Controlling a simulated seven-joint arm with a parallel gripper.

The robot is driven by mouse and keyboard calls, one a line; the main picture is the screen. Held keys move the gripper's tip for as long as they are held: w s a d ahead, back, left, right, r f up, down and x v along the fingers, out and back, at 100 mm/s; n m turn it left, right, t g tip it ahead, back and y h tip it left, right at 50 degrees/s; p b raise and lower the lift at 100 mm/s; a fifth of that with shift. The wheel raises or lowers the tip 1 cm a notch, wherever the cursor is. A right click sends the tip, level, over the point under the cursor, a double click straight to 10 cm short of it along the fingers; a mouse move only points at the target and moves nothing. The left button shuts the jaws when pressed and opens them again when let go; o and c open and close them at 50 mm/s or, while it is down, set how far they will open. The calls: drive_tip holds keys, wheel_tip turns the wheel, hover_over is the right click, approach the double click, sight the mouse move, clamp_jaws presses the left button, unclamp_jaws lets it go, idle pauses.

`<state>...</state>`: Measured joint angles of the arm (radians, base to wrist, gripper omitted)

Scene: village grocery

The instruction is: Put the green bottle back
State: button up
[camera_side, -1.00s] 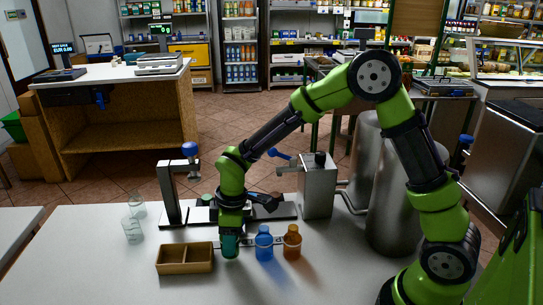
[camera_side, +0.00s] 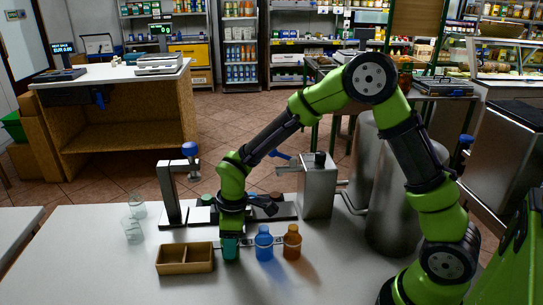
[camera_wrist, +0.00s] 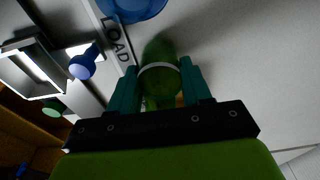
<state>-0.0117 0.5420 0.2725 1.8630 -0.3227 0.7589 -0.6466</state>
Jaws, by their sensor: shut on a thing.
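My gripper (camera_side: 231,246) is at the left end of the bottle row, its teal fingers pointing down close to the table. In the wrist view my gripper (camera_wrist: 159,78) is shut on the green bottle (camera_wrist: 160,52), with one finger on each side of it. The bottle has a pale ring around it. In the side view the fingers hide most of the bottle, and I cannot tell if its base touches the table. The blue bottle (camera_side: 264,244) stands upright just to the right, and the orange-brown bottle (camera_side: 292,242) stands beyond it.
A two-compartment wooden tray (camera_side: 184,260) lies close on the left. A strip marked LOAD (camera_wrist: 117,40) runs beside the held bottle. Behind stand a post with a blue knob (camera_side: 190,149) and a metal box (camera_side: 318,187). Clear glasses (camera_side: 132,230) stand left. The front table is clear.

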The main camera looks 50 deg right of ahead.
drive_tip(key=shift+f, duration=0.2)
drive_tip(key=o, duration=1.6)
drive_tip(key=shift+r, duration=4)
